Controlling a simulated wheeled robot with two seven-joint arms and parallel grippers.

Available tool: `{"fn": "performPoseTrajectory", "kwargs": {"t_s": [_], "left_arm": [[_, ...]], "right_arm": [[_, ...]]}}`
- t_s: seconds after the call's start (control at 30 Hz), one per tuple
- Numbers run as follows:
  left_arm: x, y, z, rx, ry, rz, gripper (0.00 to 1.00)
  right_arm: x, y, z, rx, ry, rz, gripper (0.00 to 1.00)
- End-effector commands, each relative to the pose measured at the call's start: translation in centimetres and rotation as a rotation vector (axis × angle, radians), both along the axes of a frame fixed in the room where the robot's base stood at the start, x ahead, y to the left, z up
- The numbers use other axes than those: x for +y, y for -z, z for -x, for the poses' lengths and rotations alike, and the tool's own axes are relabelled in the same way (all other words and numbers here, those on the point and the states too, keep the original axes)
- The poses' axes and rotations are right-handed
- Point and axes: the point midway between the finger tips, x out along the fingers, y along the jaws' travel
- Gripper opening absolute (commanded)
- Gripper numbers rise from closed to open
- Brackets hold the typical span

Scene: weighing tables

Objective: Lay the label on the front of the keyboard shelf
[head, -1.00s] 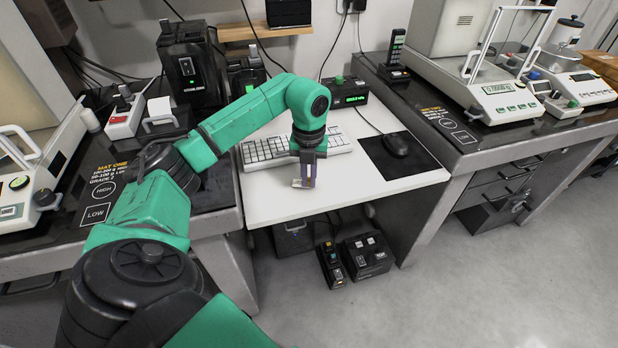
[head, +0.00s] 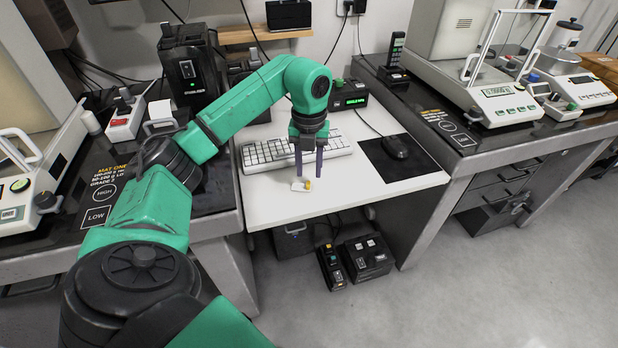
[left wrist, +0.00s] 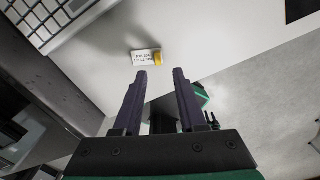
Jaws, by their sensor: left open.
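The label (head: 299,186) is a small white tag with dark print and a yellow end. It lies on the white keyboard shelf (head: 262,208), close to the front edge and in front of the keyboard (head: 265,152). In the left wrist view the label (left wrist: 144,57) lies flat just beyond the fingertips. My left gripper (head: 309,178) points down above the shelf with its two dark fingers apart, and nothing is between them. In the left wrist view the open left gripper (left wrist: 158,72) is clear of the label. My right gripper is not in view.
A black mouse (head: 395,146) sits on a dark mat at the shelf's right. A display box (head: 349,95) stands behind the keyboard. Benches with balances flank the shelf. Black boxes (head: 366,256) stand on the floor below. The shelf's front right is bare.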

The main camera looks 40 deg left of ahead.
Motion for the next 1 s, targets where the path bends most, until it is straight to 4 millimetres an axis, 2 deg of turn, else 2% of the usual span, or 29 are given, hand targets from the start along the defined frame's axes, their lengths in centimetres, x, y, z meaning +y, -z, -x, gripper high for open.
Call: {"fn": "performPoseTrajectory", "kwargs": {"t_s": [0.03,0.1,0.23,0.3,1.0], "left_arm": [[0.0,-1.7,-0.1,-0.006,0.000,0.001,0.41],[-0.1,-3.7,-0.1,-0.006,0.001,0.001,0.41],[0.0,-6.7,-0.1,-0.003,0.000,0.001,0.41],[0.0,-7.4,-0.1,-0.002,0.000,0.000,0.41],[0.0,-7.4,0.0,0.001,0.000,0.001,0.41]], "right_arm": [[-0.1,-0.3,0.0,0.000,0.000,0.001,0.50],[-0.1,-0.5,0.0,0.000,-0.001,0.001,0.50],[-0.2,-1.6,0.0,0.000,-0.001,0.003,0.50],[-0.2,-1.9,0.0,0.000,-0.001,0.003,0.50],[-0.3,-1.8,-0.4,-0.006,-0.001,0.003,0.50]]}}
